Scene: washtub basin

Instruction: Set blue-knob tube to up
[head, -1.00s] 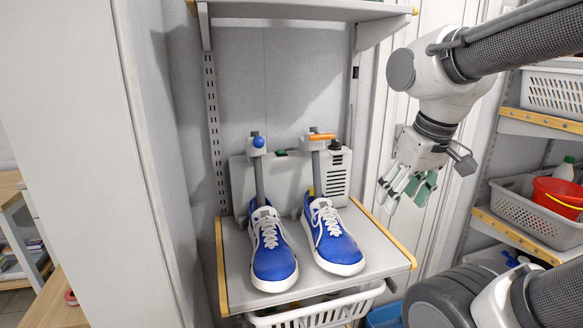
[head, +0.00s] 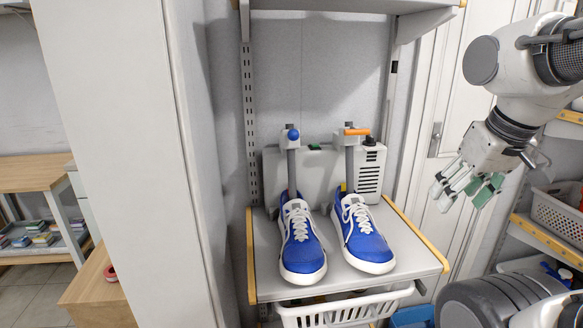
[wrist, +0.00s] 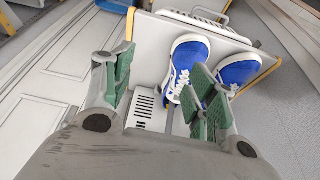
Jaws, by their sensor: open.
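The blue-knob tube (head: 291,165) stands upright at the left on the shelf, with a round blue knob (head: 293,134) on a white block near its top. Its lower end goes into the left blue shoe (head: 301,240). A second tube (head: 349,168) with an orange lever (head: 357,132) stands to its right, its lower end in the right blue shoe (head: 364,238). My gripper (head: 462,190) is open and empty, well to the right of both tubes and apart from them. In the wrist view its green-padded fingers (wrist: 160,95) are spread, with the shoes beyond.
A grey-white box with a vent (head: 371,178) stands behind the tubes. The shelf (head: 268,272) has yellow edges, and another shelf (head: 345,5) hangs above. A tall white panel (head: 130,130) closes the left side. A white basket (head: 345,312) sits below.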

